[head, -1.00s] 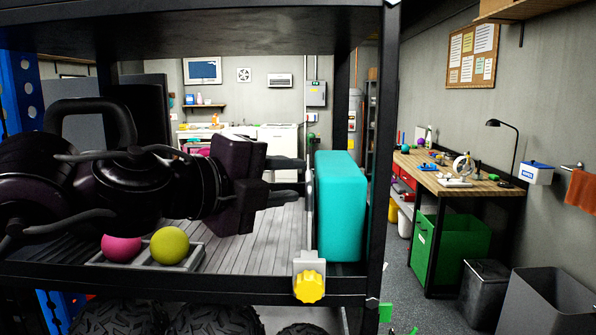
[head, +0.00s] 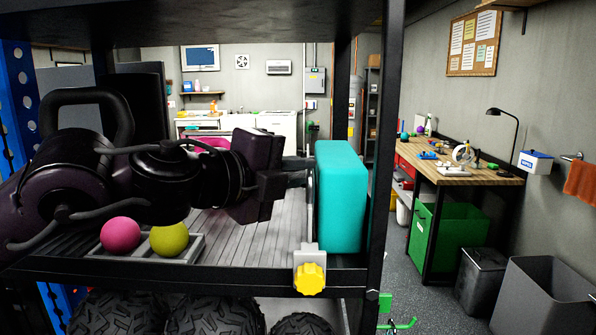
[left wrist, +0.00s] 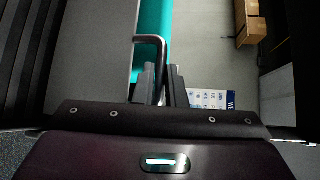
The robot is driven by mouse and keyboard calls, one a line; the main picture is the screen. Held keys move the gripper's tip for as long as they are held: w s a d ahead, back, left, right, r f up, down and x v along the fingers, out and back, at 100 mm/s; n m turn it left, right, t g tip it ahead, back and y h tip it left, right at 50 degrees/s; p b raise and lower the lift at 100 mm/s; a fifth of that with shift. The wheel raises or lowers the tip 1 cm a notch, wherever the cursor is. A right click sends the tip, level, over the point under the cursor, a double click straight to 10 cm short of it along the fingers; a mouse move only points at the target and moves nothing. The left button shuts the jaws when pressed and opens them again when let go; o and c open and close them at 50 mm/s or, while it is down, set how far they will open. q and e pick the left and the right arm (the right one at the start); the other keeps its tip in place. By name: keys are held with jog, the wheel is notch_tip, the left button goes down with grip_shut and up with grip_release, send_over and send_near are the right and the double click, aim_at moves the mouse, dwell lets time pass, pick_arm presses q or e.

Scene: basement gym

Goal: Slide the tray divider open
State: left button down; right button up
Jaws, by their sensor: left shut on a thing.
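The teal upright panel (head: 341,197), which looks like the tray divider, stands at the right end of the slatted shelf (head: 236,231) in the head view. A thin grey metal handle is on its left face; it shows as a bent bar (left wrist: 150,39) in the left wrist view. My left gripper (head: 304,177) reaches in from the left, beside the panel. In the left wrist view its fingers (left wrist: 162,88) are shut on the handle, with the teal panel (left wrist: 164,25) behind. My right gripper is not in view.
A pink ball (head: 120,234) and a yellow-green ball (head: 170,239) sit in a grey tray (head: 196,249) below my left arm. A yellow knob (head: 310,279) is on the shelf's front edge. Black posts (head: 384,150) frame the shelf. Large tyres (head: 212,312) lie below.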

pick_arm(q)
jog(key=shift+f, duration=0.1)
jog(key=a+b, duration=0.3)
jog(key=a, duration=1.3)
jog(key=shift+a+b, duration=0.35)
jog(key=shift+b, duration=0.05)
jog(key=shift+f, duration=0.1)
jog(key=c, duration=1.5)
grip_release()
jog(key=shift+s, duration=0.1)
jog(key=shift+r, duration=0.2)
